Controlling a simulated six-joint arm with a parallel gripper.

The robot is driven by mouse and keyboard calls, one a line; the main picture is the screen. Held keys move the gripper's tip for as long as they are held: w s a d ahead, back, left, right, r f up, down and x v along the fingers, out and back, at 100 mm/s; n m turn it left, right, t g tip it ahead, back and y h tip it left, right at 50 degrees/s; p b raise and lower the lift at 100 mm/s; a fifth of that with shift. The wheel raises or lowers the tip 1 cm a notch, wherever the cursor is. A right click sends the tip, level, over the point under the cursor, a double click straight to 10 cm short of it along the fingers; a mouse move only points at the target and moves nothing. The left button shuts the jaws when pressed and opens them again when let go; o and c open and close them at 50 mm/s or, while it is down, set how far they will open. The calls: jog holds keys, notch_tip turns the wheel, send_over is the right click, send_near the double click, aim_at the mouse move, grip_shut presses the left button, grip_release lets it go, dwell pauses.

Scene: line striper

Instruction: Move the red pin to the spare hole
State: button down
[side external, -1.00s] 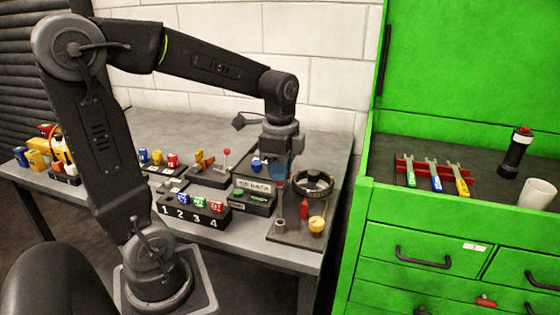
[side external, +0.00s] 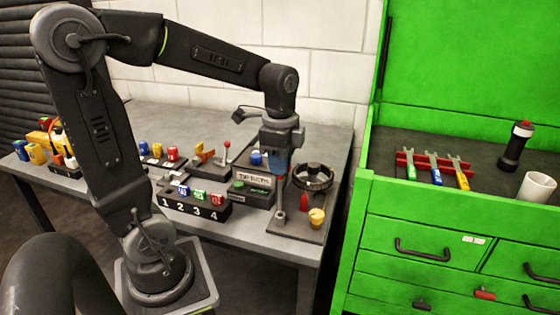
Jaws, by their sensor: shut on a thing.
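My gripper (side external: 275,170) points down over the back left of a grey base plate (side external: 300,232) at the table's right end. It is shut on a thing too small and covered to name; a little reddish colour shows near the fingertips. A thin grey post (side external: 279,215) stands on the plate below it. A red upright piece (side external: 303,203) stands on the plate beside a yellow knob (side external: 317,217). A black block numbered 1 to 4 (side external: 195,206) holds a blue, a green and a red piece (side external: 216,200). I cannot make out a spare hole.
A dark handwheel (side external: 313,176) stands right of my gripper, close by. A box with a lettered sign (side external: 254,178) is to its left. Several coloured pieces on holders (side external: 160,153) stand further left. A green tool cabinet (side external: 400,215) rises beyond the table's right edge.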

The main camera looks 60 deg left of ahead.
aim_at(280, 177)
jog(key=shift+f, duration=2)
dwell(0.8)
jog(key=c, duration=0.7)
grip_release()
jog(key=shift+r, duration=0.1)
jog(key=shift+r, duration=3.4)
jog(key=s+d+n+t, duration=0.5)
jog(key=s+d+n, duration=0.3)
jog(key=n, duration=0.1)
jog(key=shift+s+d+t, duration=0.15)
jog(key=shift+d+t, duration=0.15)
jog(key=shift+d, duration=0.1)
